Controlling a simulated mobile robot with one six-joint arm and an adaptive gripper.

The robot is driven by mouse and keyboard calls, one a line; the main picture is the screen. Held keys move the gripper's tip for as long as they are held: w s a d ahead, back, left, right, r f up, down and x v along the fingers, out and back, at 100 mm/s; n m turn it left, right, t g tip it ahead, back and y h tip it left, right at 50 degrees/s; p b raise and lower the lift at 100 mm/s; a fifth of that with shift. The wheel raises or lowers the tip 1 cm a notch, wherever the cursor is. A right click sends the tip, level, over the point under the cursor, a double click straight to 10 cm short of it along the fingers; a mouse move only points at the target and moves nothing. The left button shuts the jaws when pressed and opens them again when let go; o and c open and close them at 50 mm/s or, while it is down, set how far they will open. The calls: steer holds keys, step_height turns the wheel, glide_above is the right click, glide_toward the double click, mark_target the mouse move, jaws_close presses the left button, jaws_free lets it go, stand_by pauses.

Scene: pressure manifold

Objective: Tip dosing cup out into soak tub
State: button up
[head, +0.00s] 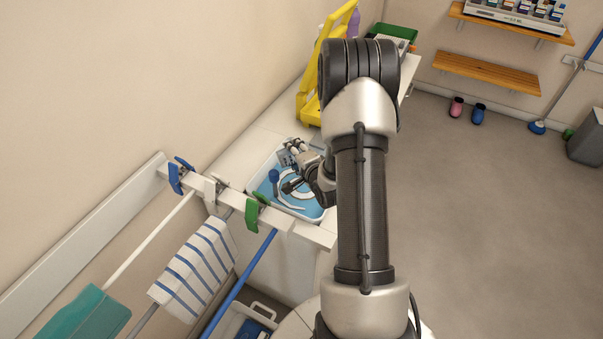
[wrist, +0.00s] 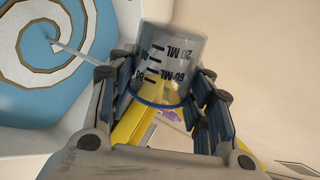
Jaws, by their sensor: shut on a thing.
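My gripper (wrist: 165,100) is shut on the dosing cup (wrist: 170,58), a clear cup with dark volume marks and a blue ring, in the wrist view. The ring lies toward the bottom of that picture, between the fingers. I cannot tell how far the cup is tilted or whether anything is in it. In the head view my gripper (head: 293,171) is over the soak tub (head: 253,181), a white tub with a blue inside and a white curved band. The tub's blue inside with a white spiral (wrist: 38,72) also shows at left in the wrist view.
A rail with blue and green clips (head: 252,216) and hanging handles runs in front of the tub. A striped cloth (head: 196,260) hangs nearby. A yellow stand (head: 306,108) and a green crate (head: 397,32) are behind.

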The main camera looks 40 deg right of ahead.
steer(key=shift+d+f+m, duration=0.15)
steer(key=shift+f+m, duration=0.15)
steer(key=shift+f, duration=0.1)
stand_by(0.3)
steer(key=shift+s+d+m+y+p, duration=0.1)
steer(key=shift+d+m+y+p, duration=0.1)
steer(key=shift+m+y+p, duration=0.3)
stand_by(0.8)
steer(key=shift+s+d+f+m+t+y, duration=0.15)
steer(key=shift+f+m+y, duration=0.1)
steer(key=shift+f+m, duration=0.2)
steer(key=shift+w+d+f+m+t+y, duration=0.15)
steer(key=shift+f+m+y, duration=0.1)
steer(key=shift+f+m, duration=0.15)
stand_by(0.7)
steer(key=shift+r, duration=0.1)
steer(key=shift+a+r+n+h, duration=0.3)
steer(key=shift+r+n, duration=0.25)
steer(key=shift+r, duration=0.2)
steer(key=shift+a+f+n+h+b, duration=0.1)
steer(key=shift+a+n+h+b, duration=0.25)
steer(key=shift+n+b, duration=0.3)
steer(key=shift+a+r+n+h, duration=0.2)
steer(key=shift+r+n+h, duration=0.15)
steer(key=shift+r+n, duration=0.15)
steer(key=shift+d, duration=0.2)
